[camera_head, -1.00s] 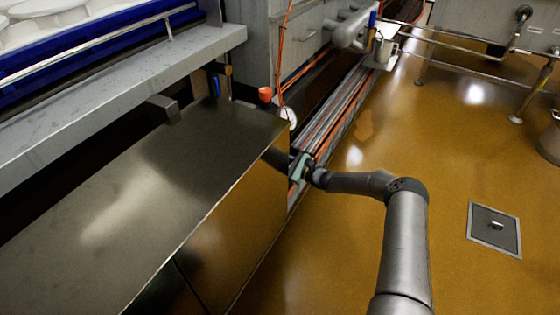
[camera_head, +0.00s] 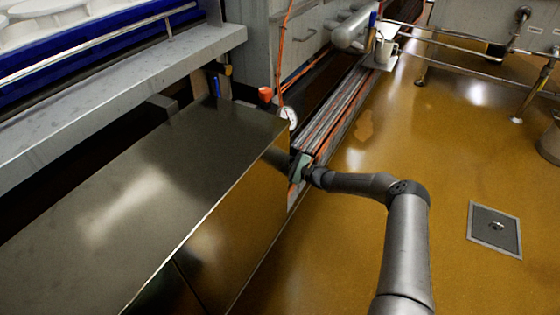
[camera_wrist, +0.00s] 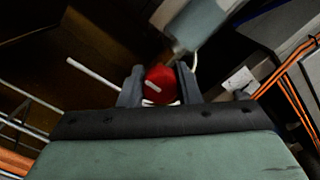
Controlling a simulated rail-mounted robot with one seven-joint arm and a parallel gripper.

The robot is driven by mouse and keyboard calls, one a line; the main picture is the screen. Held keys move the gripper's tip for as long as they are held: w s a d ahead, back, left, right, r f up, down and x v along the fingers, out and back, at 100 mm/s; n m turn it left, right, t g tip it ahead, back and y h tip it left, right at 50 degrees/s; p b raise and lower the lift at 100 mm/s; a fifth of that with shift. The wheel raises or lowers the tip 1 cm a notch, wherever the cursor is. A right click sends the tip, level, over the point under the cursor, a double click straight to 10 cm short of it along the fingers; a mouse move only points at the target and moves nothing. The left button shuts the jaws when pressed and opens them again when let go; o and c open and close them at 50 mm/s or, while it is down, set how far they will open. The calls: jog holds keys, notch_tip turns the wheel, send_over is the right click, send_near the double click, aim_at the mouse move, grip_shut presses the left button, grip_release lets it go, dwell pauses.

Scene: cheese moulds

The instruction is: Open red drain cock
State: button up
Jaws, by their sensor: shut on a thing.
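The red drain cock (camera_wrist: 160,84) shows in the wrist view as a round red knob with a pale bar on its face. My gripper (camera_wrist: 159,88) is shut on it, with one grey finger at each side of the knob. A grey cylindrical body (camera_wrist: 196,24) lies just beyond the knob. In the head view the green part of my gripper (camera_head: 298,167) shows beside the far right corner of the steel cabinet. The fingertips and the cock are hidden there.
The steel cabinet (camera_head: 130,190) stands left of my arm. A round gauge (camera_head: 288,116) and an orange fitting (camera_head: 265,94) are near its far corner. Orange hoses (camera_wrist: 287,66) run on the right in the wrist view. The brown floor (camera_head: 330,250) around my arm is open.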

jog(key=shift+d+f, duration=0.1)
jog(key=shift+f, duration=0.05)
jog(key=o, duration=1)
jog(key=shift+c, duration=0.2)
jog(key=shift+s+d+p, duration=0.25)
jog(key=shift+d+p, duration=0.05)
jog(key=shift+d, duration=0.1)
jog(key=p+v, duration=0.5)
jog(key=v, duration=1.1)
jog(key=shift+s+d, duration=0.15)
jog(key=shift+d, duration=0.05)
